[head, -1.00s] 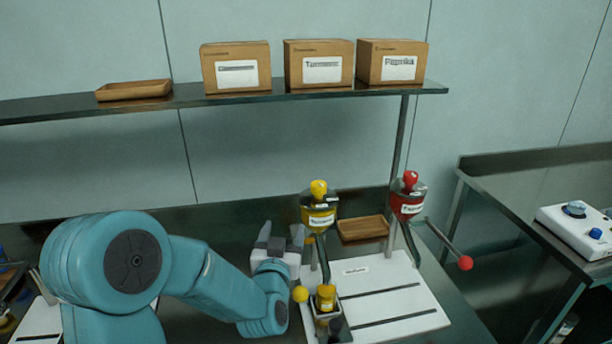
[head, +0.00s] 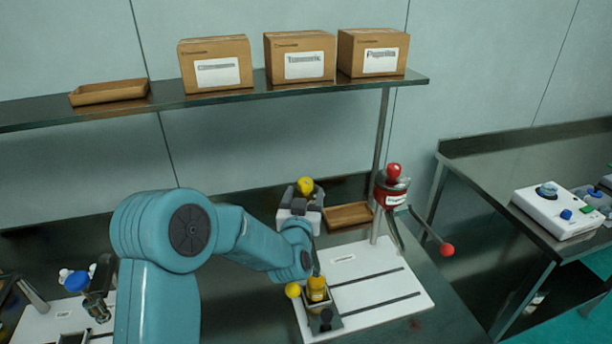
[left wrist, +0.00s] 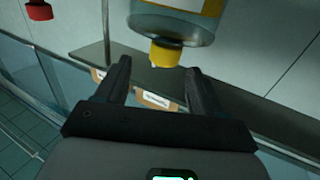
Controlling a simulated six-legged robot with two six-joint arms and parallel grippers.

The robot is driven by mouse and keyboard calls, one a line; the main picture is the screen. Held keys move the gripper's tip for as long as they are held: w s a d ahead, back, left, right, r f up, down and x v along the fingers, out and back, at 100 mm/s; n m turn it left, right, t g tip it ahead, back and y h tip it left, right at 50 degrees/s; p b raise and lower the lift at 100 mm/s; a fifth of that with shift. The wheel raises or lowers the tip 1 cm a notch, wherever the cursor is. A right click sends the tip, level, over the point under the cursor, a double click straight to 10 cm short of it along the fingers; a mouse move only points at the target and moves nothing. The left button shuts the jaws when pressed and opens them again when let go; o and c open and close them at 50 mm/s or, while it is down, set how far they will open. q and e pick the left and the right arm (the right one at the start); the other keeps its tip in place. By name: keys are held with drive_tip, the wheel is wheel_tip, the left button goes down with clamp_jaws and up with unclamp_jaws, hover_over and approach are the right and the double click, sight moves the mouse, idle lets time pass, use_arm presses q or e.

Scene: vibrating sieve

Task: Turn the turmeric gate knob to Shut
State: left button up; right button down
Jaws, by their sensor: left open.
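The yellow knob (head: 305,186) sits on top of the turmeric hopper, which my left gripper mostly hides in the head view. In the left wrist view, the yellow knob (left wrist: 165,53) is at the edge of a clear hopper body (left wrist: 172,22) with a yellow band. My left gripper (head: 306,204) is open and empty, in front of the hopper and close to the knob. In the left wrist view, the knob appears between the open fingertips (left wrist: 158,68) or just beyond them; contact cannot be told. The knob's setting marks are not readable. My right gripper is not in view.
A red-knobbed hopper (head: 392,190) with a red ball-ended lever (head: 447,250) stands to the right. A yellow ball (head: 292,291) and yellow-topped container (head: 317,288) are below my gripper, by a white slotted board (head: 385,303). A wooden tray (head: 349,216) lies behind. Boxes stand on the shelf (head: 220,98).

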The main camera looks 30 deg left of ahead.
sight(304, 188)
use_arm(q)
drive_tip(key=x, duration=0.2)
drive_tip(key=p+x, duration=0.1)
drive_tip(key=x, duration=0.2)
drive_tip(key=shift+s+a+f, duration=0.1)
drive_tip(key=shift+s+a, duration=0.05)
drive_tip(key=shift+a, duration=0.25)
drive_tip(key=shift+w+p, duration=0.3)
drive_tip(key=shift+w, duration=0.2)
drive_tip(key=shift+a, duration=0.1)
drive_tip(key=shift+a, duration=0.1)
